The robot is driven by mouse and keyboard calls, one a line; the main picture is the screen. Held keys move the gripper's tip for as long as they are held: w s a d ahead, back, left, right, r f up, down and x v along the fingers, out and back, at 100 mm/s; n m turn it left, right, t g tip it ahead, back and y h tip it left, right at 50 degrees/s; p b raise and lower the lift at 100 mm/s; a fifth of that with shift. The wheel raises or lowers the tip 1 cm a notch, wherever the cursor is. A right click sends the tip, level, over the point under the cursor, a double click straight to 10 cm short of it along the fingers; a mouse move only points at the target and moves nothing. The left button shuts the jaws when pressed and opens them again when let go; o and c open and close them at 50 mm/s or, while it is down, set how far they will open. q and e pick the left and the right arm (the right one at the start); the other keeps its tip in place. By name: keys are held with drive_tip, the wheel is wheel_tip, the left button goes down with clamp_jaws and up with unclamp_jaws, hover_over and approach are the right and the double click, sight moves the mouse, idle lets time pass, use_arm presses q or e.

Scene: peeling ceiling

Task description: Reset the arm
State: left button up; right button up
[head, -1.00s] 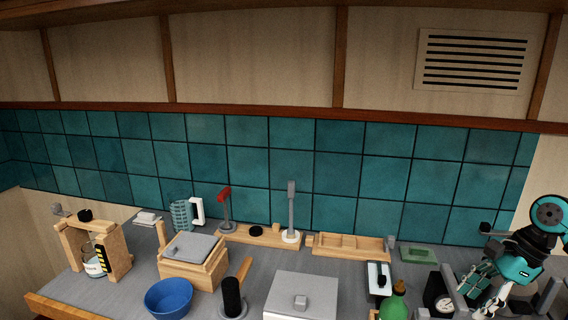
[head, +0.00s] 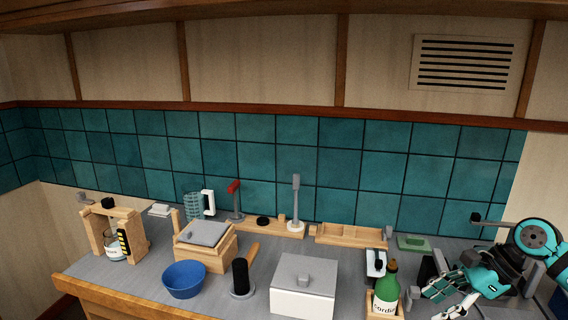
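My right arm is at the right edge of the head view, teal, black and white. Its gripper (head: 436,303) points left and down over the right end of the counter, beside a green bottle. Its two fingers look spread apart, with nothing visible between them. My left gripper is not in view.
The grey counter (head: 150,277) holds a green bottle (head: 386,287), a white lidded box (head: 303,290), a blue bowl (head: 183,279), a dark cylinder with a base (head: 240,277), a wooden box with grey lid (head: 206,245) and a wooden frame (head: 133,233). Teal tiles (head: 270,165) stand behind.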

drive_tip(key=a+r+m+t+y, duration=0.3)
drive_tip(key=a+m+t+y, duration=0.15)
drive_tip(key=a, duration=0.55)
drive_tip(key=a+r+m+t+y, duration=0.3)
drive_tip(key=a+m+y, duration=0.2)
drive_tip(key=a, duration=0.6)
drive_tip(key=s+d+f+m+t+h, duration=0.25)
drive_tip(key=d+f+m+h, duration=0.5)
drive_tip(key=m, duration=0.95)
drive_tip(key=s+d+f+m+t+h, duration=0.2)
drive_tip(key=s+d+f+m+h, duration=0.2)
drive_tip(key=f+m+h, duration=0.9)
drive_tip(key=s+f+m+g+y, duration=0.1)
drive_tip(key=s+f+m+g, duration=0.25)
drive_tip(key=s, duration=0.35)
drive_tip(key=s+a+f+m+g+y, duration=0.1)
drive_tip(key=s+f+m+g+y, duration=0.2)
drive_tip(key=s, duration=0.4)
drive_tip(key=s+f+m+g, duration=0.1)
drive_tip(key=s+m+g, duration=0.25)
drive_tip(key=s, duration=0.35)
wheel_tip(320, 180, down, 26)
drive_tip(key=s+g, duration=0.1)
drive_tip(key=g, duration=0.1)
drive_tip(key=s+d+f+g, duration=0.1)
drive_tip(key=s+d+f, duration=0.1)
drive_tip(key=s+f, duration=1.4)
drive_tip(key=shift+s+d+f+n, duration=0.15)
drive_tip(key=shift+s+d+n, duration=0.2)
